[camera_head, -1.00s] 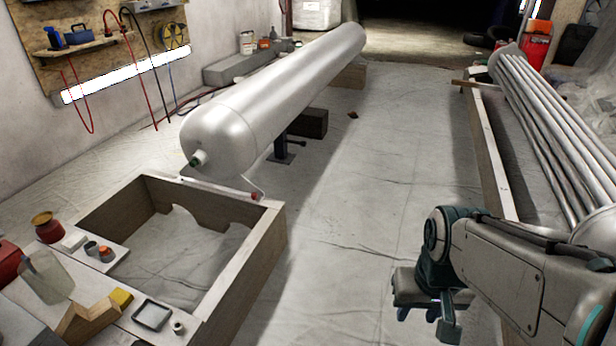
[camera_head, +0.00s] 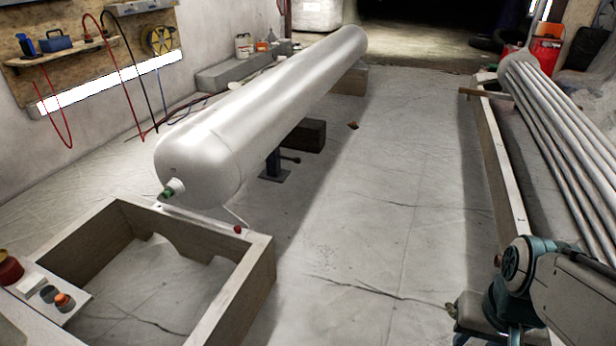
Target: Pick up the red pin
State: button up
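A small red piece (camera_head: 238,229), which looks like the red pin, sits on the far right part of the wooden frame (camera_head: 262,258). It is close to the near end of the big grey tank (camera_head: 205,165). My gripper (camera_head: 482,335) is at the lower right edge, far to the right of the red piece and apart from it. Its fingertips are cut off by the bottom edge, so its opening is hidden. I see nothing held in the part that shows.
Between the wooden frame and my arm lies free sheeted floor (camera_head: 360,260). A long wooden trough (camera_head: 495,150) with metal pipes (camera_head: 565,130) runs along the right. A dark block (camera_head: 304,136) stands beside the tank. Small pots (camera_head: 62,301) stand at the lower left.

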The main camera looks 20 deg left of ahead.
aim_at(237, 229)
jog(key=u, duration=0.15)
jog(key=i, duration=1.25)
jog(key=u, duration=1.45)
jog(key=i, duration=0.75)
jog(key=u, duration=0.8)
